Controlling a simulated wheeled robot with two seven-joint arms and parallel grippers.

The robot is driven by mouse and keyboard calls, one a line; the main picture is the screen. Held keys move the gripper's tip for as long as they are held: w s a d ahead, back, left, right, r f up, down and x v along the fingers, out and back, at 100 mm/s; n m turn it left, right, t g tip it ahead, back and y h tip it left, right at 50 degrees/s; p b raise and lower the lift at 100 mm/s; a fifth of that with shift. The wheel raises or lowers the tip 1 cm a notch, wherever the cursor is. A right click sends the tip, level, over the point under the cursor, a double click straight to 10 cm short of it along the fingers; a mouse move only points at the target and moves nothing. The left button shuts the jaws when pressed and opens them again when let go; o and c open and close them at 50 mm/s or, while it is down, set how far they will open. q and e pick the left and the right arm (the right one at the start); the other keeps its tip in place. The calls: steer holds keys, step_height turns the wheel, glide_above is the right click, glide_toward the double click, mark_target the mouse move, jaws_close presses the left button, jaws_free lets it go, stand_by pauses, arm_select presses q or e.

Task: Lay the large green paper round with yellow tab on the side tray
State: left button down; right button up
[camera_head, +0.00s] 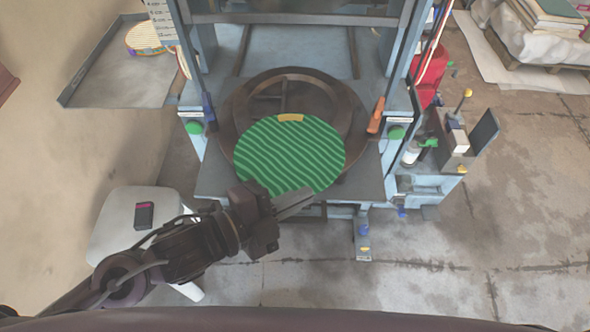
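The side tray (110,92) is grey, at the upper left. My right gripper is out of view.
A patterned yellowish round (143,40) lies at the tray's back right; the tray's front is bare. The blue press frame (200,60) stands between tray and ring. An orange handle (376,115) is right of the ring. A white stool (115,215) with a dark box is lower left.

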arm_select(q)
steer(key=shift+s, duration=0.3)
